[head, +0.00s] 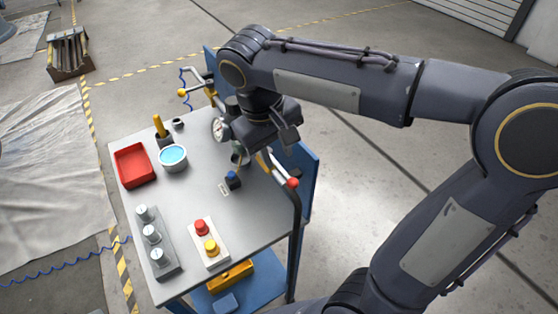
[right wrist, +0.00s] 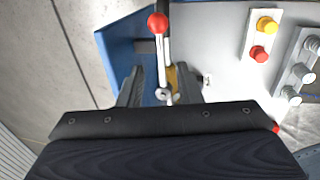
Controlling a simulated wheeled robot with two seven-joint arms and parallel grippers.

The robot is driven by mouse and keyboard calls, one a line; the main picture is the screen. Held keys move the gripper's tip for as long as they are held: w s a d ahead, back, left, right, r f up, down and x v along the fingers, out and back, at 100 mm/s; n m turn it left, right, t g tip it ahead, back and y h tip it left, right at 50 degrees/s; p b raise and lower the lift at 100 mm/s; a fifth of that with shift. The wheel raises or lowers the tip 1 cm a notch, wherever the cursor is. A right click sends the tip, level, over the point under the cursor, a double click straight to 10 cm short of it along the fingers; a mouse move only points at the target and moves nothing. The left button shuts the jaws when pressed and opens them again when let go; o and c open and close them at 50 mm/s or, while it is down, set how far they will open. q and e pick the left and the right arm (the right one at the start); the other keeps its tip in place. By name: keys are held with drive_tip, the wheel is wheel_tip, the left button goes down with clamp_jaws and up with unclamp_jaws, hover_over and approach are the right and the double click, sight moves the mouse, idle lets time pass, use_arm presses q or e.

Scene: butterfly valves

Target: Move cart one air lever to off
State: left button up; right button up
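A silver lever with a red ball end (head: 292,183) is at the right edge of the cart's grey top (head: 185,200). The red ball (right wrist: 158,22) and its shaft also show in the right wrist view. My right gripper (right wrist: 160,69) is open, its two fingers apart on either side of the lever shaft, with gaps visible on both sides. In the head view the right gripper (head: 268,148) hides the lever's pivot end. My left gripper is not in view.
A gauge (head: 218,129) and a blue knob (head: 232,177) are close to the right gripper. A red tray (head: 134,165), a bowl (head: 173,157), grey knobs (head: 151,233) and red and yellow buttons (head: 206,239) are on the top. Open floor lies right of the cart.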

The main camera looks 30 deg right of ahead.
sight(281, 169)
wheel_tip(281, 169, down, 2)
drive_tip(key=shift+s+d+f, duration=0.15)
drive_tip(key=shift+d+f, duration=0.2)
drive_tip(key=shift+f, duration=0.35)
drive_tip(key=shift+c, duration=0.2)
clamp_jaws()
